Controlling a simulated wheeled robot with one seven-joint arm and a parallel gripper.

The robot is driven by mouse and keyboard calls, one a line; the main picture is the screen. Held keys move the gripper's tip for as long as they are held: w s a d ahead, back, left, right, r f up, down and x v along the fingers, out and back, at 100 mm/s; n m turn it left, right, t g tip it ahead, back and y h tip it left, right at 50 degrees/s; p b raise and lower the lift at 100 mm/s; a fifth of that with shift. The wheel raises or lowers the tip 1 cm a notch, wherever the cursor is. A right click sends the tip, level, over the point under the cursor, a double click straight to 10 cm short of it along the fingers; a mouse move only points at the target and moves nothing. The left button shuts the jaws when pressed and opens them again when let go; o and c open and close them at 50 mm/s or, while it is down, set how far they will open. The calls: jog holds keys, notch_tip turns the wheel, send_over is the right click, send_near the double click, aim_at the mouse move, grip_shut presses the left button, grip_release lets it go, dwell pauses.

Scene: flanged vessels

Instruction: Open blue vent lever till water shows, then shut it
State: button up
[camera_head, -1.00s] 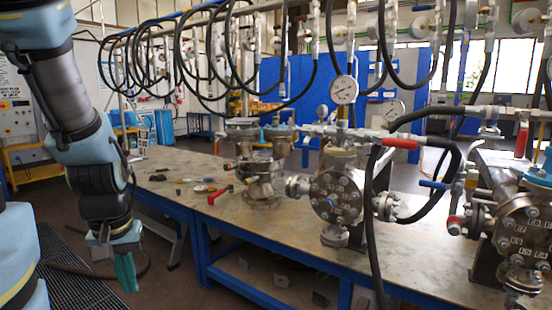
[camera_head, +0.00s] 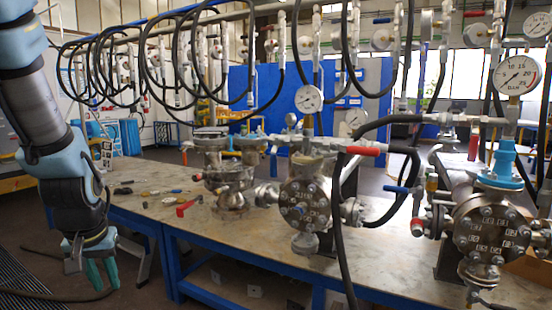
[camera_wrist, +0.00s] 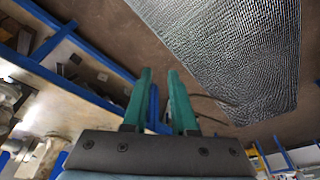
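The blue lever (camera_head: 397,189) is on a fitting to the right of the middle flanged vessel (camera_head: 305,203), roughly level in the head view. I cannot tell for sure whether its valve is open or shut, and I see no water at it. My gripper (camera_head: 102,274) hangs at the left, pointing down, off the left end of the bench and far from the lever. In the wrist view its two green fingers (camera_wrist: 162,100) stand apart with nothing between them, so it is open and empty.
The bench (camera_head: 265,245) has a blue frame. A red-handled tool (camera_head: 187,206) and small parts lie on it. A red lever (camera_head: 362,150) and black hoses hang near the middle vessel. Another vessel (camera_head: 485,230) with a gauge (camera_head: 516,75) stands right. A floor grate (camera_wrist: 235,50) lies below.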

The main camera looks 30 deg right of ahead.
jog(key=shift+o, duration=1)
jog(key=w+d+r+m+t+h+p, duration=0.1)
jog(key=w+d+r+m+t+h, duration=0.1)
jog(key=w+d, duration=0.9)
jog(key=shift+w+r+m+t+h+p, duration=0.15)
jog(key=shift+w+m+t+h+p, duration=0.25)
jog(key=shift+m, duration=0.5)
jog(key=m+h+p, duration=0.3)
jog(key=m+h, duration=0.4)
jog(key=h, duration=0.7)
send_near(272, 159)
jog(key=x, duration=0.4)
jog(key=shift+d, duration=0.15)
jog(key=p+x, duration=0.4)
jog(key=x, duration=0.6)
jog(key=shift+w, duration=0.3)
jog(key=shift+f, duration=0.25)
grip_shut()
